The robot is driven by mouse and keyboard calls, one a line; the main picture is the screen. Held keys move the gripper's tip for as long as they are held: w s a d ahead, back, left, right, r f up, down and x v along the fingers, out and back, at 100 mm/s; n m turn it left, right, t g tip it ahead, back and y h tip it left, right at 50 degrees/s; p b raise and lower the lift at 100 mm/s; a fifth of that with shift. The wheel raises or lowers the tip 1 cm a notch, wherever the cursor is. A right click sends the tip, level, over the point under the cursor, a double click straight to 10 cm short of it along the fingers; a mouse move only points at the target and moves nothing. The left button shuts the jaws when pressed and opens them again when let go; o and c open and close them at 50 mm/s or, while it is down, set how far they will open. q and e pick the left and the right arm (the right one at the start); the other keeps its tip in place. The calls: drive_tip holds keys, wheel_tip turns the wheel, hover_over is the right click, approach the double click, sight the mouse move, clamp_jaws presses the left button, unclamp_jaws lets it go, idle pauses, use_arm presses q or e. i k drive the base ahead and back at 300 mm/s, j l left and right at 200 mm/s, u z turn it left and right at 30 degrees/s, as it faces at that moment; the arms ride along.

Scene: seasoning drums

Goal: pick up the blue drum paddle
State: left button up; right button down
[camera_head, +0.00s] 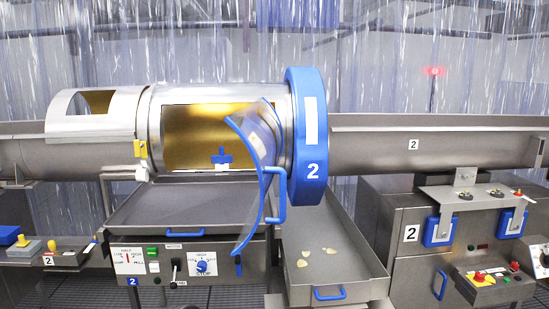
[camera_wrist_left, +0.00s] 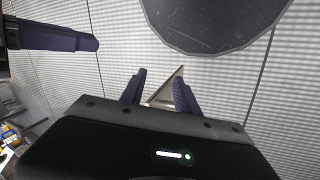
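A blue cross-shaped piece (camera_head: 221,157), perhaps part of the blue drum paddle, shows at the lower edge of the drum's opening in the head view. I cannot make out the rest of its shape. Neither gripper shows in the head view. In the left wrist view my left gripper (camera_wrist_left: 159,76) has its two purple fingers apart. A small pale triangular shape shows between them, and I cannot tell what it is. A purple finger at the upper left of that view looks like part of my right gripper (camera_wrist_left: 75,40); its opening cannot be seen.
The steel drum (camera_head: 215,95) has a blue ring marked 2. A clear curved guard (camera_head: 255,130) with blue edges and handle hangs before the opening. A grey tray (camera_head: 335,290) below holds several pale chips. A control box (camera_head: 410,265) stands at right.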

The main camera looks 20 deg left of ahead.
sight(222, 159)
drive_tip(key=k, duration=0.65)
drive_tip(key=j+z, duration=0.1)
drive_tip(key=z, duration=1.55)
drive_tip(key=k+j, duration=0.1)
drive_tip(key=j, duration=0.55)
drive_tip(key=k+j, duration=0.15)
drive_tip(key=j, duration=0.5)
drive_tip(key=k+j, duration=0.1)
drive_tip(key=j, duration=0.5)
drive_tip(key=k+j, duration=0.1)
drive_tip(key=j, duration=0.55)
drive_tip(key=k+j, duration=0.1)
drive_tip(key=j, duration=0.55)
drive_tip(key=k+j, duration=0.15)
drive_tip(key=j, duration=0.5)
drive_tip(key=k+j, duration=0.1)
drive_tip(key=j, duration=0.5)
drive_tip(key=k+j, duration=0.1)
drive_tip(key=j, duration=0.55)
